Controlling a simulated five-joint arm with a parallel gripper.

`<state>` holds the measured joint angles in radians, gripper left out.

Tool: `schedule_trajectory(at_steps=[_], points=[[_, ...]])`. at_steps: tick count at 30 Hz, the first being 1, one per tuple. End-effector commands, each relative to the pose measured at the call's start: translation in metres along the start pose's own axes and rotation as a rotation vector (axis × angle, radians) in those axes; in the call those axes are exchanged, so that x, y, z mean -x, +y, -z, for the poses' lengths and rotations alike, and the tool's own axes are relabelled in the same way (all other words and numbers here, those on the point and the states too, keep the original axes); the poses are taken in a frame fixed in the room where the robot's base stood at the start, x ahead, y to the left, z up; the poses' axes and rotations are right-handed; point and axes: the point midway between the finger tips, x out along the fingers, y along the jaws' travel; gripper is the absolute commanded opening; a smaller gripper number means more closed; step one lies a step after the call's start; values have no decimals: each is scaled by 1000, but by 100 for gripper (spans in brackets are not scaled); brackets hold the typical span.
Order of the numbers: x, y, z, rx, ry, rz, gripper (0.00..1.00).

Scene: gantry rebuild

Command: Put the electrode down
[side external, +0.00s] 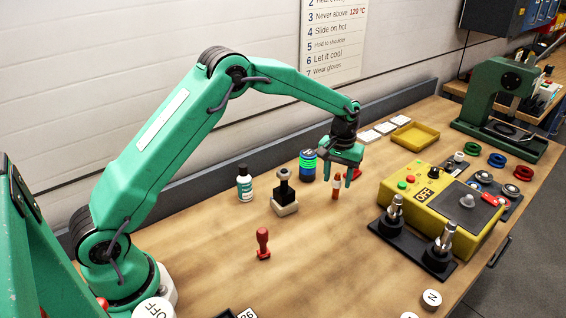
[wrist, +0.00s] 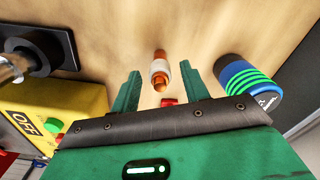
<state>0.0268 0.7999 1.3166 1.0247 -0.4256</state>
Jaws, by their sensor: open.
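A small copper-orange stick with a pale band, which I take to be the electrode (side external: 336,188), stands upright on the bench below my gripper (side external: 337,178). In the wrist view the electrode (wrist: 160,72) shows between and just beyond the two green fingers. My gripper (wrist: 167,88) is open, with a gap on both sides of the electrode. The fingers do not appear to touch it. A small red piece (wrist: 168,102) shows near the palm; I cannot tell what it is.
A blue-and-green striped can (side external: 308,165) stands close by; it also shows in the wrist view (wrist: 248,85). A black stamp-like tool (side external: 284,190), a white bottle (side external: 244,183) and a red-handled stamp (side external: 263,244) stand left. A yellow control box (side external: 405,183) is at right. The front middle bench is clear.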

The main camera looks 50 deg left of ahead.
Motion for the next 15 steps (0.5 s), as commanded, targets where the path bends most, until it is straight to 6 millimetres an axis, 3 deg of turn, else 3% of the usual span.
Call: schedule_trajectory(at_steps=[8, 15], points=[[8, 0, 0, 0, 1, -1, 45], [35, 0, 1, 0, 4, -2, 45]])
